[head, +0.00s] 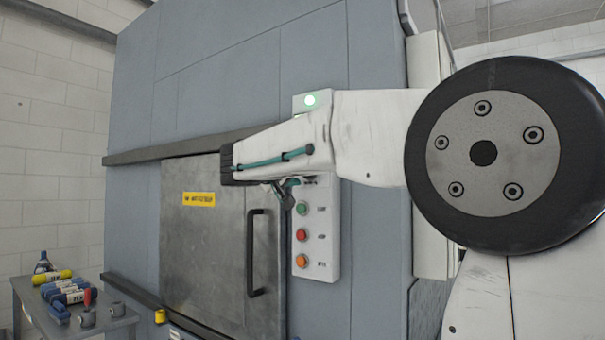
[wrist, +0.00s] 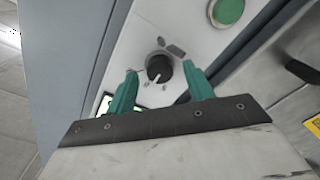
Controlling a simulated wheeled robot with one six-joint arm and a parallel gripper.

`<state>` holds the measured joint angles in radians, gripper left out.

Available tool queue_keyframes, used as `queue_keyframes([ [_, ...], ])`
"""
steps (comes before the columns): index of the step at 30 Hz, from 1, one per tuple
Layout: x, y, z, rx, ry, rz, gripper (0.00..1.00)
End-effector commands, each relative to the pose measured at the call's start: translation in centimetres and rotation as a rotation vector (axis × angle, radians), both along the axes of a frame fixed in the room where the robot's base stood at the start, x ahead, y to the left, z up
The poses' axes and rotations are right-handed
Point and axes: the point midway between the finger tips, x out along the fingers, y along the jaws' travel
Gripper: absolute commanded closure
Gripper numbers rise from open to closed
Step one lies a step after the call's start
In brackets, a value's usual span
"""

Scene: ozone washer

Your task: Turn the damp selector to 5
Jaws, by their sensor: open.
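The damp selector (wrist: 160,67) is a round dark knob with a pale pointer line on a light grey panel. In the wrist view the pointer aims down and slightly left; the scale marks are too small to read. My gripper (wrist: 160,70) is open, with one green finger on each side of the knob. I cannot tell whether the fingers touch it. In the head view my gripper (head: 287,192) is in front of the control panel (head: 328,250), and my arm hides the selector.
Green (head: 302,208), red (head: 301,234) and orange (head: 301,260) buttons sit on the panel. The washer door (head: 205,250) with a black handle (head: 252,252) is left. A side table (head: 82,318) holds several small items.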

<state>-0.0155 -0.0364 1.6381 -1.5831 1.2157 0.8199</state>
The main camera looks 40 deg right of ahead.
Motion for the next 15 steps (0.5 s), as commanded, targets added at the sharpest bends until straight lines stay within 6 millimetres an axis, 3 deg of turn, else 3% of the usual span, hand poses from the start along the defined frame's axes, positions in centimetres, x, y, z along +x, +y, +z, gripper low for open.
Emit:
queue_keyframes([
  [11,0.33,-0.94,-0.03,0.0,0.001,-0.001,0.48],
  [15,0.32,-0.93,-0.03,0.0,0.001,-0.001,0.81],
])
